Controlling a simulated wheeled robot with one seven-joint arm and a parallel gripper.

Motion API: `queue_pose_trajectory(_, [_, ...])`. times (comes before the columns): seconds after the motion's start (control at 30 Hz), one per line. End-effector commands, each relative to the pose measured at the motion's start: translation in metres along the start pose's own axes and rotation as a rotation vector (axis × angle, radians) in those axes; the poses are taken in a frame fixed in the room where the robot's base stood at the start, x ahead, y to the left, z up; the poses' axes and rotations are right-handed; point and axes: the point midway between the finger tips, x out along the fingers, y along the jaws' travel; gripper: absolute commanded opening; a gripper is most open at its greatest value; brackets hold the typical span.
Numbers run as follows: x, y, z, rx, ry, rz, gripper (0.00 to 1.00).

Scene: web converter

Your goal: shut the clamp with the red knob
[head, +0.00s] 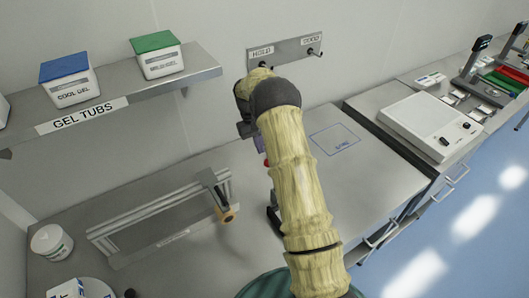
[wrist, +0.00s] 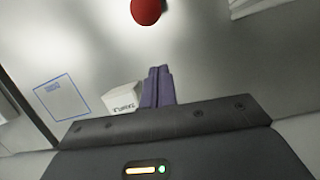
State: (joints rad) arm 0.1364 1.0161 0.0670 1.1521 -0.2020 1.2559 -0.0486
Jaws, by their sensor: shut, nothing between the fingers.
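The red knob (wrist: 146,10) shows at the top edge of the wrist view, partly cut off. In the head view only a sliver of the red knob (head: 266,162) shows beside my arm, which hides most of the clamp. A dark base part (head: 274,220) shows lower down by the arm. My gripper (wrist: 158,72) has its purple fingers together and empty, apart from the knob in the picture. I cannot tell how far the clamp is open.
A white block (wrist: 122,98) lies near the fingers in the wrist view. A blue outlined square (head: 335,139) marks the bench. A metal frame with an orange-ended lever (head: 227,214) stands left of my arm. Gel tubs sit on a shelf (head: 130,108); a white device (head: 428,125) is right.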

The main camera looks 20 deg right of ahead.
Motion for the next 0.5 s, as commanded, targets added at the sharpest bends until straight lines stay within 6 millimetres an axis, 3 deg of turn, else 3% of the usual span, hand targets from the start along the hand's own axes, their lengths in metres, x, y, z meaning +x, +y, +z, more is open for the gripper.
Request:
queue_pose_trajectory(0.17, [0.030, 0.000, 0.002, -0.001, -0.004, 0.000, 0.00])
queue_pose_trajectory(0.5, [0.018, 0.000, 0.034, -0.001, 0.001, 0.000, 0.00])
